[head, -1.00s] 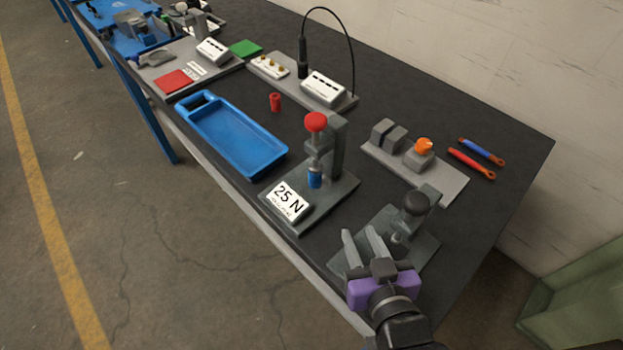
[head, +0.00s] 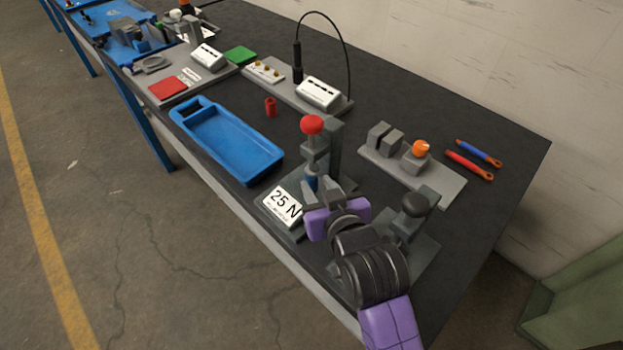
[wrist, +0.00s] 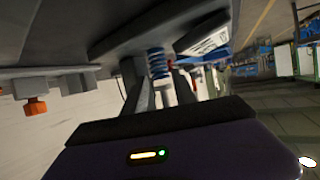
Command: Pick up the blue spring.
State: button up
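The blue spring (head: 311,181) stands upright under the plunger of the grey press with the red knob (head: 312,124). In the wrist view the coiled spring (wrist: 157,63) shows between the tips of my two fingers, with a gap on each side. My gripper (head: 320,188) is open and is right at the spring on its near side. It also shows open in the wrist view (wrist: 155,78). My fingers partly hide the spring's lower part in the head view. I cannot tell how deep between the fingers the spring sits.
The 25 N sign (head: 283,206) is on the press base, left of my gripper. A second press with a black knob (head: 415,204) stands close on the right. A fixture with an orange knob (head: 421,149) is behind right.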

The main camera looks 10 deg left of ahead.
aim_at(312, 182)
jog(key=shift+x, duration=1.25)
grip_shut()
jog(key=shift+r, duration=0.15)
